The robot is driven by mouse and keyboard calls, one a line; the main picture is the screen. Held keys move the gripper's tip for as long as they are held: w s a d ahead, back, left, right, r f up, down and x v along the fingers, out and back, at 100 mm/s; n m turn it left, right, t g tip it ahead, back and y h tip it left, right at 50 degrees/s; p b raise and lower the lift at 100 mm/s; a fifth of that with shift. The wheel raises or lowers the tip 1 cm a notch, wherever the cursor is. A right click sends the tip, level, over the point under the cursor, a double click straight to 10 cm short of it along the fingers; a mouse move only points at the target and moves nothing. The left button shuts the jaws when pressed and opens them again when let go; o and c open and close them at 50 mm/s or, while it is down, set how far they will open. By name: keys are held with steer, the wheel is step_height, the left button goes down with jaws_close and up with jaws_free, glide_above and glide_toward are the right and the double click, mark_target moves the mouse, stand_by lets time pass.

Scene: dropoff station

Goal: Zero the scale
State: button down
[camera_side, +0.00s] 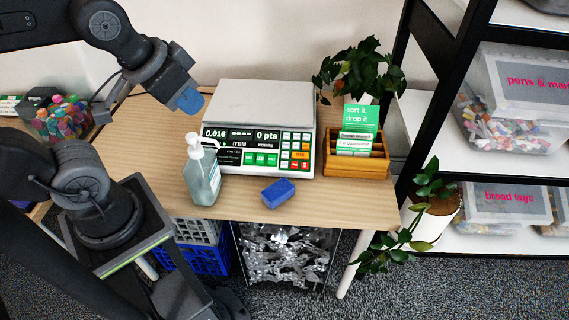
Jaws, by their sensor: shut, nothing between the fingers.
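The scale (262,100) stands on the wooden table, with a bare grey platform on top. Its front panel (253,148) shows lit displays reading about "0.016" and "0 pts". The button labels are too small to read. My gripper (190,101) has blue fingers and is shut and empty. In the picture it is left of the scale's platform, apparently above the table and clear of the buttons.
A pump bottle (204,178) stands in front of the panel's left end. A blue block (278,193) lies before the scale. A wooden card box (356,165) stands to the right, with a potted plant (361,70) behind. A container of colourful markers (62,118) is at left.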

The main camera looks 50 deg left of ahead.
stand_by(0.4)
steer(key=w+d+f+n+t+h, duration=0.1)
steer(key=w+d+f+n, duration=0.1)
steer(key=w+n, duration=0.25)
steer(key=w+d+f+n+t+h, duration=0.1)
steer(key=w+d+f+n, duration=0.15)
steer(key=w, duration=0.35)
steer(key=n+t+y, duration=0.5)
steer(key=n+y, duration=0.3)
steer(key=n, duration=1.5)
glide_above(284, 164)
steer(key=s+d, duration=0.4)
step_height(284, 164, down, 18)
steer(key=shift+w+d, duration=0.15)
steer(key=shift+w+a+f, duration=0.4)
steer(key=shift+f, duration=0.95)
steer(key=shift+w+a+f, duration=0.45)
steer(key=shift+f, duration=0.85)
steer(key=shift+w+a+f, duration=0.4)
steer(key=shift+f, duration=0.95)
steer(key=shift+f, duration=0.1)
